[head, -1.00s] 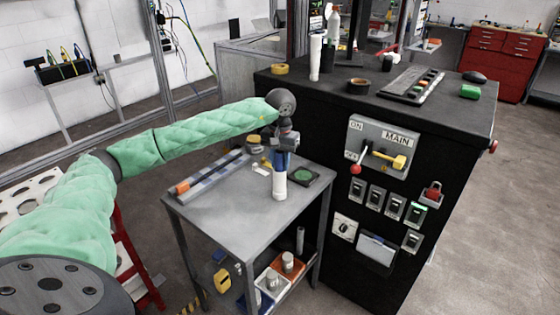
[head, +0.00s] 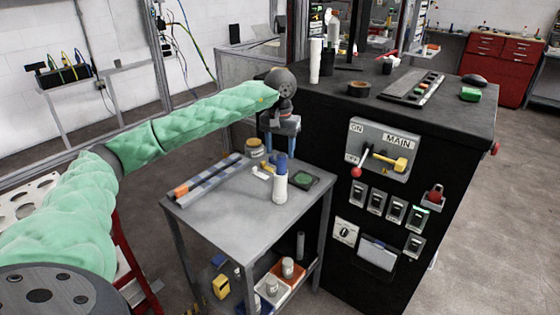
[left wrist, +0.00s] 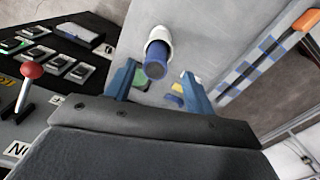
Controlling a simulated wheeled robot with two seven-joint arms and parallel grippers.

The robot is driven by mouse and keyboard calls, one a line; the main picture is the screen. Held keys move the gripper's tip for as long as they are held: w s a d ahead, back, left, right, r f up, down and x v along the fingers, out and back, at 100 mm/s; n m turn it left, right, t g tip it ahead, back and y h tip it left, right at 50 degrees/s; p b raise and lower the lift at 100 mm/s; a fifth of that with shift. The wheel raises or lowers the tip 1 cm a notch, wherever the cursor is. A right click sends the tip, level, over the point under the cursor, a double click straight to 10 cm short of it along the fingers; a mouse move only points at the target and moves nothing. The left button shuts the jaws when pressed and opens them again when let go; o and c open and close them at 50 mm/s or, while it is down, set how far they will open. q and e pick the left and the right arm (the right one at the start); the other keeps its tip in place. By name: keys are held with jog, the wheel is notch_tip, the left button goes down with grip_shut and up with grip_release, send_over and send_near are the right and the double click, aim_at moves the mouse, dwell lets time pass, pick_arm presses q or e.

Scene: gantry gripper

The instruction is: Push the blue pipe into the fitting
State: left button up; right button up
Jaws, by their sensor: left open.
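The blue pipe (head: 281,163) stands upright in the top of the white fitting (head: 280,188) on the small grey table. Part of the pipe shows above the fitting's rim; how deep it sits is hidden. In the left wrist view the pipe's blue end (left wrist: 155,66) points toward the camera, with the white fitting (left wrist: 160,35) around its far part. My left gripper (head: 281,140) is open and empty above the pipe, its blue fingers pointing down. In the left wrist view its fingers (left wrist: 158,74) lie on either side of the pipe, apart from it. My right gripper is not in view.
A black cabinet (head: 310,215) with a switch panel and red-knobbed lever stands right of the table (head: 225,207). A striped bar (head: 208,178), small jar (head: 255,148) and green-topped pad (head: 304,180) share the tabletop. Its front is clear.

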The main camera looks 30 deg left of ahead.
pick_arm(q)
jog(key=shift+r, duration=0.85)
jog(key=shift+c, duration=0.2)
